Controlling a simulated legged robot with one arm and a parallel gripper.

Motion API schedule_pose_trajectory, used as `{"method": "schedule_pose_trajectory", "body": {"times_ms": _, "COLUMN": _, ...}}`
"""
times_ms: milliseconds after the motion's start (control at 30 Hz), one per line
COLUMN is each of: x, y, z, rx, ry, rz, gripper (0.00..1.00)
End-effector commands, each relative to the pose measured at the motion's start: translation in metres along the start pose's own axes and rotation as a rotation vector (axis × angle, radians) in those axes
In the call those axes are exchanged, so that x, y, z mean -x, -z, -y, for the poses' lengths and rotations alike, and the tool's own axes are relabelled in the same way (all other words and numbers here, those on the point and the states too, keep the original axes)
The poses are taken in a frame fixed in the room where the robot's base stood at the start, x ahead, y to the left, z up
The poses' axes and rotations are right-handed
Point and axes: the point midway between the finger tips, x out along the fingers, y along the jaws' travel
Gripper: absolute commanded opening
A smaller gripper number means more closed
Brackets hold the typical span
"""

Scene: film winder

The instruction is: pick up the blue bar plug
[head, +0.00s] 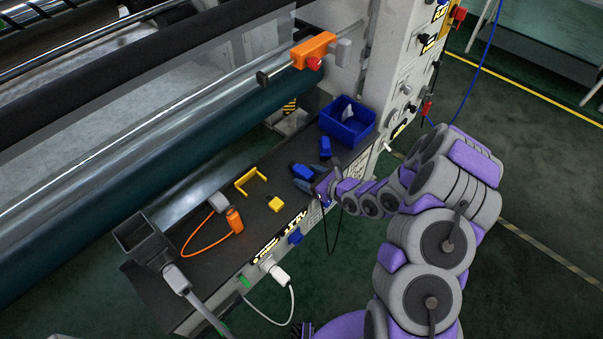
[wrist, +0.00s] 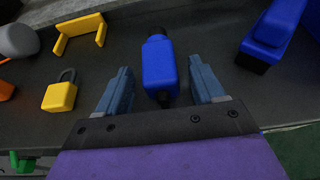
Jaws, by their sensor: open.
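The blue bar plug (wrist: 159,68), a rounded blue body with black ends, lies on the dark shelf between my gripper's two fingers in the wrist view. In the head view the blue plug (head: 302,171) is partly hidden by the fingers. My gripper (wrist: 160,66) is open, with one finger on each side of the plug and a visible gap on both sides. In the head view my gripper (head: 311,177) is low over the shelf. I cannot tell whether the fingertips touch the shelf.
Another blue object (wrist: 270,40) lies right of the gripper. A yellow padlock (wrist: 60,93) and yellow bracket (wrist: 80,35) lie to the left. A blue bin (head: 348,122) stands at the shelf's far end. An orange cabled device (head: 234,220) lies farther left. A roller (head: 190,170) runs behind the shelf.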

Motion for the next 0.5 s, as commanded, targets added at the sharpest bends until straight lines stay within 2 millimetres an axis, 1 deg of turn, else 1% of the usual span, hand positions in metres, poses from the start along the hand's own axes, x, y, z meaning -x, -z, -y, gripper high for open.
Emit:
{"method": "schedule_pose_trajectory", "body": {"times_ms": 167, "x": 0.0007, "y": -0.0002, "z": 0.0005, "rx": -0.001, "ry": 0.000, "rz": 0.000, "gripper": 0.68}}
{"method": "schedule_pose_trajectory", "body": {"times_ms": 500, "x": 0.0003, "y": -0.0002, "z": -0.0001, "rx": -0.001, "ry": 0.000, "rz": -0.001, "gripper": 0.36}}
